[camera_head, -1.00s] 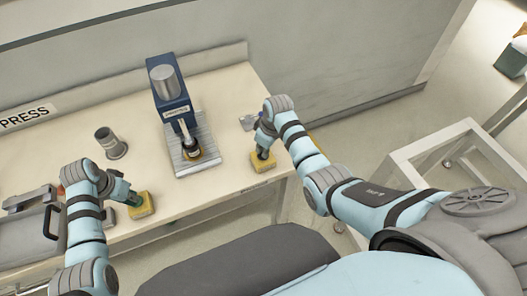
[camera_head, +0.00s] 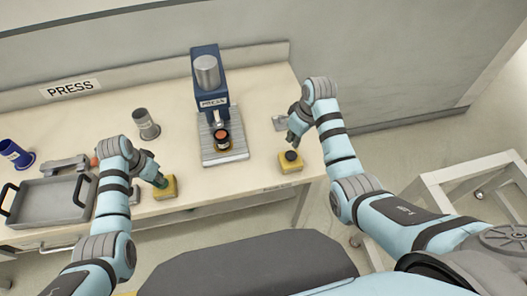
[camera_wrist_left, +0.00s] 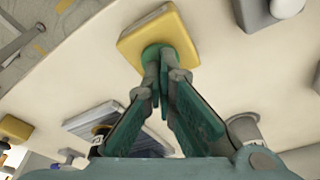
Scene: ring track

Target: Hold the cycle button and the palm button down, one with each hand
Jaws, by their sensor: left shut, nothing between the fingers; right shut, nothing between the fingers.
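Two yellow button boxes stand on the bench. The left wrist view also shows these shut fingertips (camera_wrist_left: 158,58) against the yellow box (camera_wrist_left: 168,30). The right box (camera_head: 291,164) has its dark button (camera_head: 291,155) in plain view. My right gripper (camera_head: 294,138) is shut and empty, just behind and above that button, apart from it. I cannot tell which is the cycle button and which the palm button.
The blue press (camera_head: 208,85) stands between the boxes, its ram up, above a dark jar with an orange top (camera_head: 221,138). A grey cup (camera_head: 146,124), a blue cup (camera_head: 15,153) and a grey tray (camera_head: 45,200) are at left. A white-framed cart (camera_head: 460,180) stands right.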

